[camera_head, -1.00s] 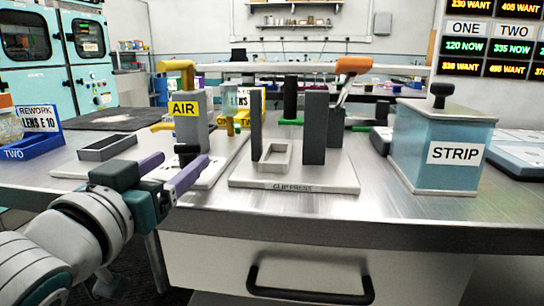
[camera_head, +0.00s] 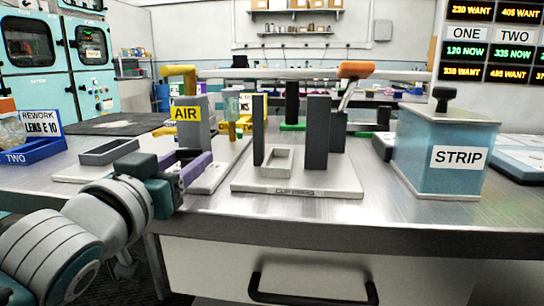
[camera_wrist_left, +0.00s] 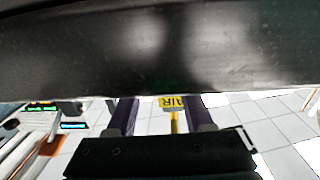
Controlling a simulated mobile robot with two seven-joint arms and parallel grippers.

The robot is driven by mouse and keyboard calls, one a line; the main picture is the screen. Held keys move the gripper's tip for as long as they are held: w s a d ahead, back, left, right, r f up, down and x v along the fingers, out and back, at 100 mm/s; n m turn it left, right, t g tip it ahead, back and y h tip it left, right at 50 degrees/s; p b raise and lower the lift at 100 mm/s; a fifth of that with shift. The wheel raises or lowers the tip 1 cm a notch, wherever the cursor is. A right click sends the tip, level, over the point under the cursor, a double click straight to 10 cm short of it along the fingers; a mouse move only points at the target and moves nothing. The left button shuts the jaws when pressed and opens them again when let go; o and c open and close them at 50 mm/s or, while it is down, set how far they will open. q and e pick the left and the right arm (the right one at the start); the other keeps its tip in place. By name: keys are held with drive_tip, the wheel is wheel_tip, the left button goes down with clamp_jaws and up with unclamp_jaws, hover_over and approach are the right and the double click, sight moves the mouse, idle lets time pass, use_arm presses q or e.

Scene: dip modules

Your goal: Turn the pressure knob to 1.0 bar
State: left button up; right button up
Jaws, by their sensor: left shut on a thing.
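The air unit is a grey post (camera_head: 196,136) with a yellow AIR label (camera_head: 186,114) and an orange-yellow handle on top. A dark knob (camera_head: 187,154) sits low on its front. My left gripper (camera_head: 186,167) has its purple fingers at this knob and is shut on it; the near finger and wrist hide part of it. In the left wrist view, the two fingers (camera_wrist_left: 161,112) stand either side of the upside-down AIR label (camera_wrist_left: 172,102), and a large dark shape covers the top. No pressure reading is legible. My right gripper is not in view.
The clip press (camera_head: 300,190) stands just right of the air unit. The blue STRIP box (camera_head: 440,150) is further right. A grey open tray (camera_head: 108,152) and a blue REWORK bin (camera_head: 40,150) are left. The steel bench front (camera_head: 260,212) is bare.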

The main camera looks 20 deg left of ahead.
use_arm(q)
drive_tip(key=shift+d, duration=0.15)
clamp_jaws()
drive_tip(key=shift+a+r+m+h+p, duration=0.1)
drive_tip(key=shift+r+m+h+p, duration=0.05)
drive_tip(key=shift+m+h+p, duration=0.45)
drive_tip(key=shift+a+r+m+h+p, duration=0.1)
drive_tip(key=shift+m+h+p, duration=0.4)
drive_tip(key=shift+h, duration=0.3)
drive_tip(key=shift+a+f+m+h+p, duration=0.1)
drive_tip(key=shift+m+h+p, duration=0.4)
drive_tip(key=shift+h, duration=0.6)
drive_tip(key=shift+a+f+m+h, duration=0.1)
drive_tip(key=shift+m+h, duration=0.4)
drive_tip(key=shift+h, duration=0.1)
drive_tip(key=m+h+b, duration=0.2)
drive_tip(key=h, duration=0.1)
drive_tip(key=shift+a+f+g+h, duration=0.1)
drive_tip(key=shift+g+h, duration=0.2)
drive_tip(key=shift+g, duration=0.1)
drive_tip(key=shift+m+h+b, duration=0.35)
drive_tip(key=shift+m+h, duration=0.15)
drive_tip(key=shift+h, duration=0.1)
drive_tip(key=shift+g, duration=0.3)
drive_tip(key=shift+r, duration=0.2)
